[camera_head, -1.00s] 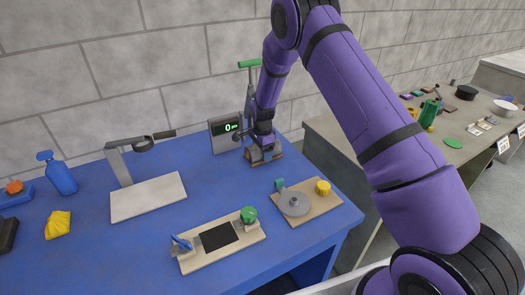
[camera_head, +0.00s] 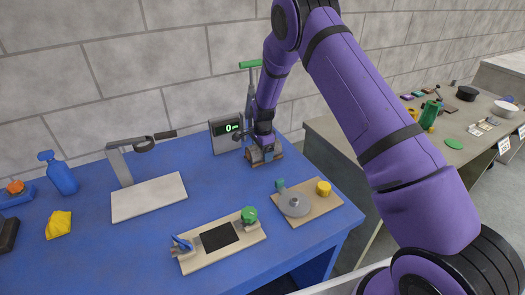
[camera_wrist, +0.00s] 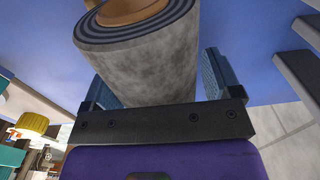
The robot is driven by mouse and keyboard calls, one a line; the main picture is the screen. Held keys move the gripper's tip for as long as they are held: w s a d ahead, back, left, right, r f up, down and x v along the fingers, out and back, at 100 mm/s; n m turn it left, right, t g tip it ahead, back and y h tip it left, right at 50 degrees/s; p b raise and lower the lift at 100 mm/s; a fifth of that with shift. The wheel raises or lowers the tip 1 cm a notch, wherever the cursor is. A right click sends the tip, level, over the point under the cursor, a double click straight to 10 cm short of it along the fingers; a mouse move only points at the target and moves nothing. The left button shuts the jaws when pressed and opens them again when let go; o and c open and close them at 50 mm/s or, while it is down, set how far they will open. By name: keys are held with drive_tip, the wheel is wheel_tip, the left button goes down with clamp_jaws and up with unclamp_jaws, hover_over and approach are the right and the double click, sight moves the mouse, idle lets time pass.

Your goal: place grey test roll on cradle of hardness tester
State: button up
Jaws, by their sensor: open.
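The grey test roll (camera_wrist: 145,65) shows large in the wrist view, with a layered spiral end and a tan core. It lies between the two blue-grey fingers of my gripper (camera_wrist: 157,80). The fingers stand open beside it, with a narrow gap on the right. In the head view my gripper (camera_head: 264,146) is low over the wooden base (camera_head: 262,160) of a stand with a green T-handle (camera_head: 250,64), which seems to be the hardness tester. My gripper hides the roll and the cradle there, so I cannot tell how the roll rests.
A grey display box (camera_head: 225,135) reading 0 stands just left of my gripper. In front are a board with a grey disc and yellow knob (camera_head: 324,187) and a board with a black pad (camera_head: 219,237). A white plate device (camera_head: 149,197) stands left. The blue table between is clear.

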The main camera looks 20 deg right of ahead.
drive_tip(key=r, duration=1.1)
drive_tip(key=shift+s, duration=0.25)
drive_tip(key=shift+d+r, duration=0.1)
drive_tip(key=shift+r, duration=0.95)
drive_tip(key=s+d+r+n+t, duration=0.15)
drive_tip(key=s+r+n, duration=0.25)
drive_tip(key=s+r, duration=0.7)
drive_tip(key=s+d+r+n+t, duration=0.1)
drive_tip(key=s+d+r+n, duration=0.2)
drive_tip(key=s+r, duration=0.75)
drive_tip(key=s+d+r+n+t, duration=0.1)
drive_tip(key=s+r+n, duration=0.3)
drive_tip(key=s, duration=0.7)
drive_tip(key=s+d+r+n+t, duration=0.1)
drive_tip(key=s+r+n, duration=0.3)
drive_tip(key=s, duration=0.8)
drive_tip(key=shift+s+d+r+n, duration=0.15)
drive_tip(key=shift+s+r+n, duration=0.1)
drive_tip(key=shift+n, duration=0.15)
drive_tip(key=shift+t, duration=0.25)
